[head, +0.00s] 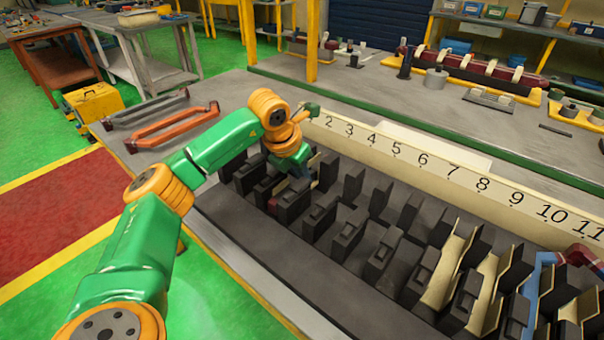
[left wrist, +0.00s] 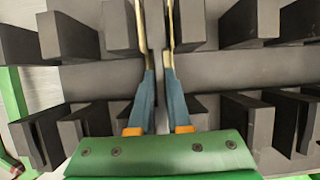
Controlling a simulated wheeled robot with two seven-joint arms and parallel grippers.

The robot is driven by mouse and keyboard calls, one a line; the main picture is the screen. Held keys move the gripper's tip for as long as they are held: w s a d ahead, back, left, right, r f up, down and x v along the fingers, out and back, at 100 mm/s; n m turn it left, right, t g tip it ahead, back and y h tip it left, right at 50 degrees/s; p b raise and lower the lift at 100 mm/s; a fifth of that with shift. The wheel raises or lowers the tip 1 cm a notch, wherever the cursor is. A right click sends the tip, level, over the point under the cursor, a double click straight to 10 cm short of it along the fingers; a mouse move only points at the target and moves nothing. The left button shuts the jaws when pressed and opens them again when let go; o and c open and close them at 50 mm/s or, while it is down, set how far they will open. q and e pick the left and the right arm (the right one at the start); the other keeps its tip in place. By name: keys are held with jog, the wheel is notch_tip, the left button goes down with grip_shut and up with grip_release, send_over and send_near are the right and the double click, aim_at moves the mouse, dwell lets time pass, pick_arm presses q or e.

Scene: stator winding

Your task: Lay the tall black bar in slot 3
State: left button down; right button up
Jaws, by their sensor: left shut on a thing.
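My left gripper (left wrist: 157,75) points down among the dark stator teeth, near the end of the label strip with the low numbers. Its two blue fingers with pale tips are close together in the left wrist view. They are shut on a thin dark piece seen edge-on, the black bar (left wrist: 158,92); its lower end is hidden. In the head view my left wrist covers most of the fingers and the bar. The slot 3 label (head: 348,130) shows on the cream number strip (head: 465,178). I cannot tell whether the bar is inside that slot.
Rows of dark upright blocks (head: 321,217) stand close around the gripper. Orange and dark brackets (head: 172,126) lie on the bench at left.

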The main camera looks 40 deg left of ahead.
pick_arm(q)
jog(key=c, duration=0.8)
grip_release()
jog(key=shift+r, duration=0.1)
jog(key=shift+r+p, duration=0.75)
jog(key=shift+p, duration=0.05)
notch_tip(320, 180, up, 8)
jog(key=p, duration=0.6)
jog(key=shift+f+p, duration=0.2)
jog(key=shift+p, duration=0.2)
